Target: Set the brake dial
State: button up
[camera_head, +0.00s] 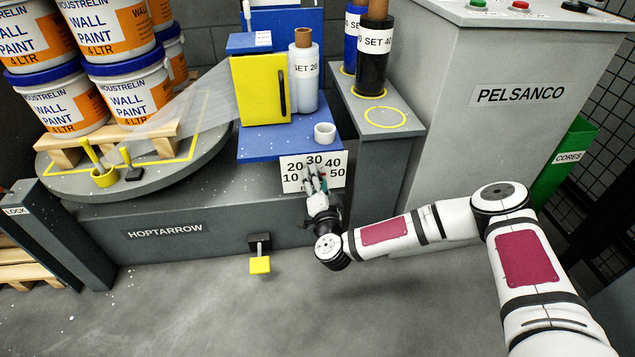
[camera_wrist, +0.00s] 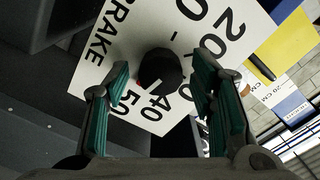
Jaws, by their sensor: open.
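The brake dial is a black round knob (camera_wrist: 160,70) on a white plate (camera_wrist: 105,62) printed with BRAKE and numbers from 10 to 50. In the head view the plate (camera_head: 288,184) hangs on the front of the grey machine, below a blue shelf; my gripper hides the knob there. My gripper (camera_head: 316,180) is in front of the plate. In the wrist view my gripper (camera_wrist: 161,64) is open, its teal-padded fingers on either side of the knob. I cannot tell whether they touch it. A short pale mark shows near the knob's lower edge; its setting is unclear.
The blue shelf (camera_head: 260,150) above carries a white roll core (camera_head: 324,133), a film roll (camera_head: 303,75) and a yellow door (camera_head: 260,90). A yellow pedal (camera_head: 260,264) sticks out low on the left. A grey cabinet (camera_head: 500,130) stands right. Open floor lies in front.

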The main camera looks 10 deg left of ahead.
jog(key=shift+c, duration=0.2)
jog(key=c, duration=1.1)
jog(key=shift+r+n+p, duration=0.1)
jog(key=shift+n+p, duration=0.2)
jog(key=n+p, duration=0.3)
jog(key=shift+a+r, duration=0.15)
jog(key=shift+r, duration=0.05)
jog(key=n+p, duration=0.3)
jog(key=n, duration=0.3)
jog(key=shift+a+n, duration=0.15)
jog(key=shift+n, duration=0.25)
jog(key=n+p, duration=0.1)
jog(key=n, duration=0.4)
jog(key=shift+a+f, duration=0.1)
jog(key=shift+n, duration=2.1)
jog(key=shift+f, duration=0.1)
